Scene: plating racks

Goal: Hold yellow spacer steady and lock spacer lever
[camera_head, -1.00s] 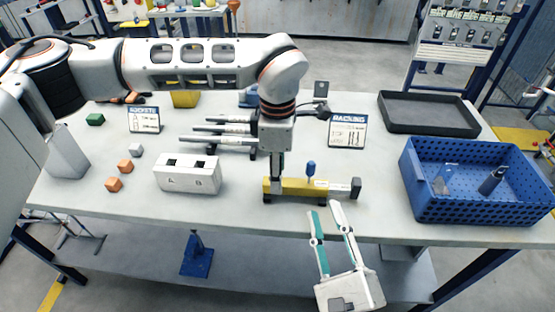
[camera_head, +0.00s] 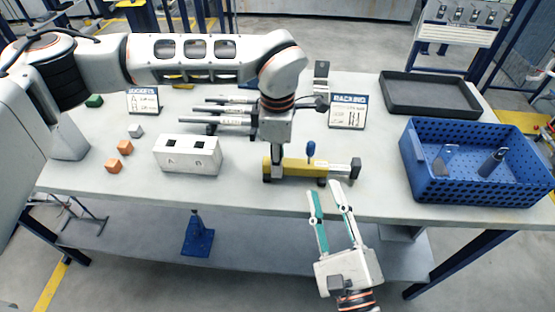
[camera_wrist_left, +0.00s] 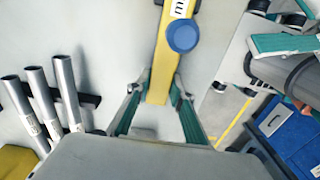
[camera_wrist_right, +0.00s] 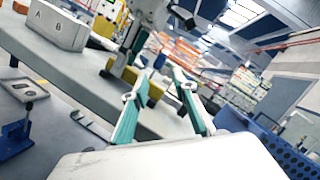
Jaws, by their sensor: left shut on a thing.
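The yellow spacer (camera_head: 296,166) lies on the table near its front edge. Its blue lever knob (camera_head: 311,149) stands upright from the middle of the bar. My left gripper (camera_head: 275,172) comes down from above and is shut on the spacer's left end. In the left wrist view the yellow spacer (camera_wrist_left: 160,76) runs between the two fingers, with the round blue knob (camera_wrist_left: 183,37) just beyond. My right gripper (camera_head: 328,190) is open and empty, in front of the table edge and below the spacer's right end. In the right wrist view its fingers (camera_wrist_right: 158,92) are spread apart.
A white block marked A and B (camera_head: 187,155) stands left of the spacer, with grey tubes (camera_head: 222,119) on a rack behind. A blue perforated crate (camera_head: 480,190) and a black tray (camera_head: 405,108) are on the right. The table between spacer and crate is clear.

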